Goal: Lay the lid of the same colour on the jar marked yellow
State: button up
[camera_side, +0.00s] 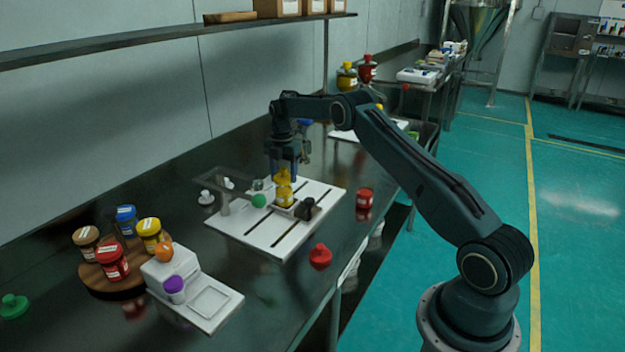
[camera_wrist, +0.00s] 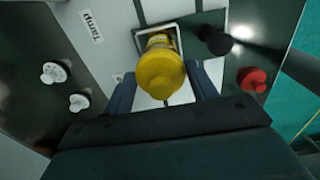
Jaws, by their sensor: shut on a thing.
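A yellow jar (camera_side: 285,195) stands upright in a small square tray (camera_side: 285,211) on the white board. The yellow lid (camera_side: 283,175) is directly above it, with its knob up; it also shows in the wrist view (camera_wrist: 160,75). My gripper (camera_side: 286,165) points down and is shut on the yellow lid, with a finger on either side of it in the wrist view (camera_wrist: 163,90). The lid lines up with the jar mouth and looks at or very near it; I cannot tell whether they touch. The lid hides most of the jar in the wrist view.
A black knob (camera_side: 306,209) stands close beside the tray. A round wooden board (camera_side: 124,289) with several jars, including another yellow-lidded one (camera_side: 150,232), is at left.

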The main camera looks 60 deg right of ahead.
jog(key=shift+f, duration=0.4)
dwell(0.9)
jog(key=o, duration=1.4)
jog(key=shift+r, duration=0.1)
jog(key=shift+r, duration=3.4)
